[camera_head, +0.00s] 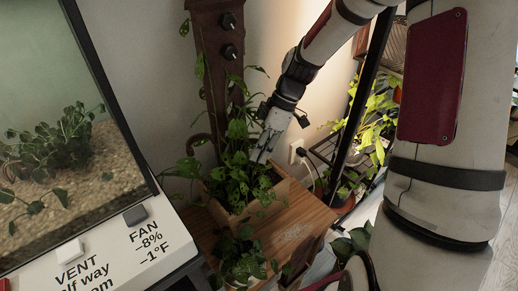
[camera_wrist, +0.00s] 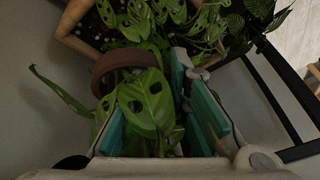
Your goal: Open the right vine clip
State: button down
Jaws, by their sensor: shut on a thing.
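My gripper (camera_head: 262,158) reaches down into the leaves at the right of the brown post (camera_head: 207,85). In the wrist view its teal-padded fingers (camera_wrist: 152,100) stand on both sides of a holed leaf (camera_wrist: 147,101). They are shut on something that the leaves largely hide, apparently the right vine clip. A brown curved band (camera_wrist: 124,59), which looks like part of a clip, shows just beyond the leaf at the fingertips. Another brown curved piece (camera_head: 195,142), perhaps the left clip, sticks out at the post's left side.
The vine grows from a wooden planter box (camera_head: 285,190) on a wooden top (camera_head: 292,232). A glass tank (camera_head: 70,130) with a white label panel stands at left. A dark rack (camera_head: 345,150) with plants and a wall socket (camera_head: 297,151) are at right. Leaves crowd the gripper.

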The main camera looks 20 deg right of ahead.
jog(key=w+d+n+g+p, duration=0.1)
jog(key=n+p, duration=0.1)
jog(key=n, duration=0.1)
jog(key=w+d+n+g+h+p, duration=0.1)
jog(key=d+n+p, duration=0.1)
jog(key=n, duration=0.1)
jog(key=w+d+n+g+p, duration=0.1)
jog(key=n+p, duration=0.1)
jog(key=shift+d+n+h, duration=0.25)
jog(key=shift+n+h, duration=0.15)
jog(key=shift+w+d+f+n+g+h+p, duration=0.1)
jog(key=shift+w+d+n+g+h+p, duration=0.2)
jog(key=shift+n, duration=0.35)
jog(key=shift+w+d+n+g+h+p, duration=0.1)
jog(key=shift+w+n+g+h+p, duration=0.1)
jog(key=shift+w+n, duration=0.35)
jog(key=c, duration=1.5)
grip_release()
jog(key=shift+c, duration=0.2)
jog(key=shift+a, duration=0.1)
